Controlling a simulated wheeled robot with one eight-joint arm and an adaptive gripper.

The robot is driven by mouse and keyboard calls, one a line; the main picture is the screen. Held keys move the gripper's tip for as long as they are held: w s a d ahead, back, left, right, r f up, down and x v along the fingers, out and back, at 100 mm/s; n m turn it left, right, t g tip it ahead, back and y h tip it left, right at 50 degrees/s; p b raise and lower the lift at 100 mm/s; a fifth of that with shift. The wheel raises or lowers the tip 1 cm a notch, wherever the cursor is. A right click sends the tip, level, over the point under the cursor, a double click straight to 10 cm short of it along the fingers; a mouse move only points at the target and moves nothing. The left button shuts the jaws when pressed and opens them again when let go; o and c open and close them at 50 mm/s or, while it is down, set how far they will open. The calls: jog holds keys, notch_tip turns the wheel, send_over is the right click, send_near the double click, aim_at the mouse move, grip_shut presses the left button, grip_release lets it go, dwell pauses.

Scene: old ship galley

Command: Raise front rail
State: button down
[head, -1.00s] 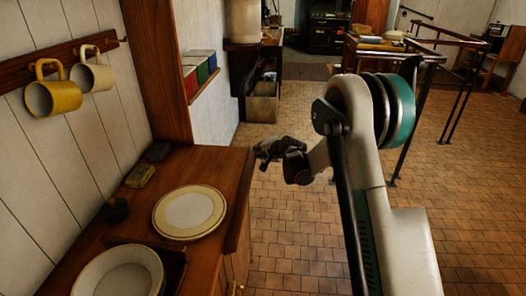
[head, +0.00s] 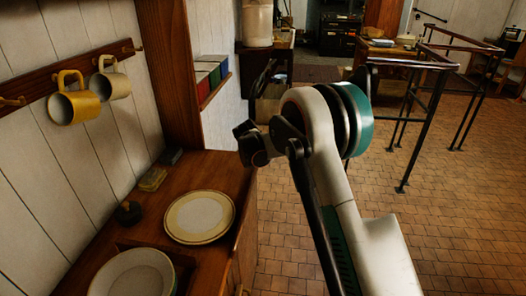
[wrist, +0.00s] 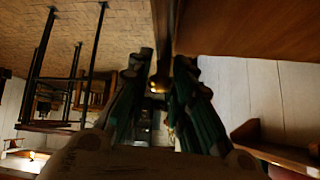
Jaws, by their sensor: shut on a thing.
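The wooden counter (head: 195,170) runs along the left wall in the head view. My gripper (head: 245,148) is at its far right corner, mostly hidden behind my wrist and arm. In the wrist view, the two dark green fingers of my gripper (wrist: 158,80) stand on either side of a narrow dark strip (wrist: 163,40) with a small brass-coloured spot (wrist: 155,88) low on it. The gripper is shut on this strip, which looks like the front rail. The fingers hide much of it, and I cannot tell its height or tilt.
On the counter are a cream plate (head: 200,216), a bowl (head: 132,275) in a recess and small dark items. Mugs (head: 74,105) hang from a wall rack (head: 60,72). Metal railings (head: 425,90) stand to the right. The tiled floor (head: 310,240) beside the counter is clear.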

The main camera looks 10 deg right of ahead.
jog(key=shift+w+a, duration=0.1)
jog(key=shift+a, duration=0.45)
jog(key=c, duration=1.4)
grip_release()
jog(key=shift+a, duration=0.15)
jog(key=v, duration=1.2)
jog(key=shift+d, duration=0.2)
jog(key=shift+r, duration=0.1)
